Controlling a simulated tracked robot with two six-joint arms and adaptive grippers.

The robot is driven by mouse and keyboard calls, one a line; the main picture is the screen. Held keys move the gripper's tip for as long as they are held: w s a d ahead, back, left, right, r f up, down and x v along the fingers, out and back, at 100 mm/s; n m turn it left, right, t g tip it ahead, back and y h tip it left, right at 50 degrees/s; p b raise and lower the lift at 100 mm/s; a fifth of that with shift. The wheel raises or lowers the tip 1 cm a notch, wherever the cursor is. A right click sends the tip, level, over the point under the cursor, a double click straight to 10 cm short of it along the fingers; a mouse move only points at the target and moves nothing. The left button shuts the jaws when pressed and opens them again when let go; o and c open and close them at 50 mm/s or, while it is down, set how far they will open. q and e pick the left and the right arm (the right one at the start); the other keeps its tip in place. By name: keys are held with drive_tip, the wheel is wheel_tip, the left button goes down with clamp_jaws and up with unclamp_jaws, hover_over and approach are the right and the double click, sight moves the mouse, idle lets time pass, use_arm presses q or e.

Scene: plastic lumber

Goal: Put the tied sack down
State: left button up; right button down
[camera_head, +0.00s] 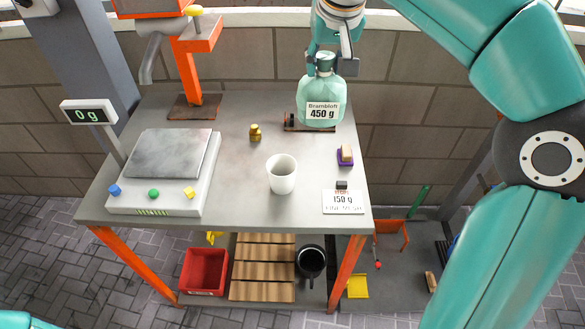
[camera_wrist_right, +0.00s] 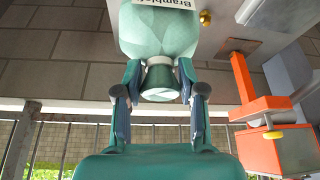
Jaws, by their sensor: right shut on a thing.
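The tied sack (camera_head: 322,95) is light green and labelled "Brambloft 450 g". It is upright at the back right of the grey table (camera_head: 235,190). My right gripper (camera_head: 328,62) is shut on its gathered neck from above. In the right wrist view the sack (camera_wrist_right: 160,35) shows with its neck between the two fingers of the gripper (camera_wrist_right: 160,82). The sack's bottom is at or just above a small dark stand (camera_head: 290,123); I cannot tell whether they touch. My left gripper is not in view.
A scale (camera_head: 165,165) reading 0 g stands at the left. A white cup (camera_head: 282,175), a brass weight (camera_head: 255,132), a purple block (camera_head: 345,157) and a "150 g" card (camera_head: 343,202) are on the table. An orange post (camera_head: 188,75) rises at back left.

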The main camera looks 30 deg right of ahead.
sight(319, 122)
drive_tip(key=shift+w, duration=0.25)
wheel_tip(319, 122, down, 14)
drive_tip(key=b, duration=0.2)
drive_tip(key=shift+f+b, duration=0.1)
drive_tip(key=shift+b, duration=0.2)
drive_tip(key=shift+f, duration=2.6)
drive_tip(key=c, duration=1.1)
unclamp_jaws()
drive_tip(key=shift+f+b, duration=0.15)
drive_tip(key=shift+b, duration=0.15)
drive_tip(key=o, duration=0.4)
